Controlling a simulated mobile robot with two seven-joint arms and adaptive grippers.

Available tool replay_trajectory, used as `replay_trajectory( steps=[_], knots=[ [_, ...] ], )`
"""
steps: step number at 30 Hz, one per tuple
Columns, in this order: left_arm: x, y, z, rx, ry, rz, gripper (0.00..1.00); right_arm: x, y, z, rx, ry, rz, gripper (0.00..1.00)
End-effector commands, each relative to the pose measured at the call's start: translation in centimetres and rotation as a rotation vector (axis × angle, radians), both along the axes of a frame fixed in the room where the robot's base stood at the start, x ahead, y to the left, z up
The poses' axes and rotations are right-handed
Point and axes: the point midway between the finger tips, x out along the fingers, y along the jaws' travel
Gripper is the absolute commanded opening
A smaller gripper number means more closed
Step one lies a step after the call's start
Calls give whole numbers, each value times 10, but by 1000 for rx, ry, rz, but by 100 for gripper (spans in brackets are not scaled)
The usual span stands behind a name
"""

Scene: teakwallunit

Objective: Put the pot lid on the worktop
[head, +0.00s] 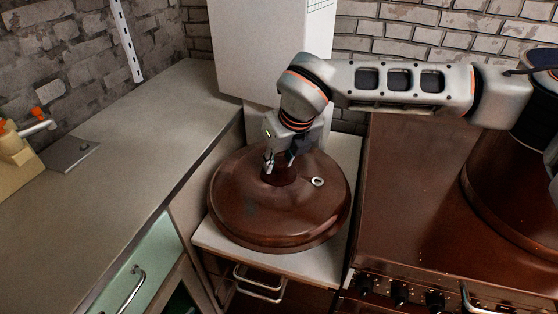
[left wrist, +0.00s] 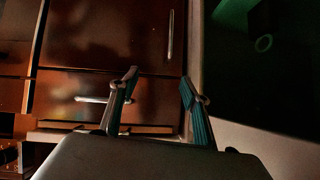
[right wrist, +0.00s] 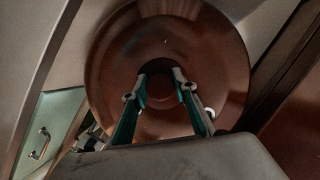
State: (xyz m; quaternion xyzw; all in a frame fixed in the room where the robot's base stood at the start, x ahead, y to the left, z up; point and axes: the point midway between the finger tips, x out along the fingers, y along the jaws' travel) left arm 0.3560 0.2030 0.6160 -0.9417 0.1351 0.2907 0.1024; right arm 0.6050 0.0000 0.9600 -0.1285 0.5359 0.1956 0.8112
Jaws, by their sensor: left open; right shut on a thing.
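The pot lid (head: 250,215) is a large round brown lid with a small light ring on its top. It is at, or just over, the light worktop (head: 226,246) between the grey counter and the brown stove; I cannot tell whether it touches. My right gripper (head: 280,170) is shut on the lid's dark central knob from above. In the right wrist view the lid (right wrist: 112,60) fills the middle, with both fingers (right wrist: 160,88) at the knob. My left gripper (left wrist: 158,88) is open and empty in the left wrist view, facing brown cabinet fronts; it is outside the head view.
A brown stove (head: 410,200) with knobs along its front stands to the right, with a large brown pot (head: 490,180) on it. A long grey counter (head: 110,170) runs along the left, mostly clear. A white tall unit (head: 265,50) stands behind the lid.

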Motion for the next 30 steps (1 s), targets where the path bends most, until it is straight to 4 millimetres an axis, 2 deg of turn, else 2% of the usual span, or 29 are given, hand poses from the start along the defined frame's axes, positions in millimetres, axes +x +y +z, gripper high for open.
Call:
replay_trajectory(
  steps=[13,24,30],
  knots=[
    [-4,4,-19,19,12,-3,47,0,0,-36,2,2,0,0],
    [4,7,-20,31,-6,-3,47,0,0,-69,1,0,0,0],
    [7,9,-21,35,-9,-3,47,1,1,-76,2,-2,0,0]
  ],
)
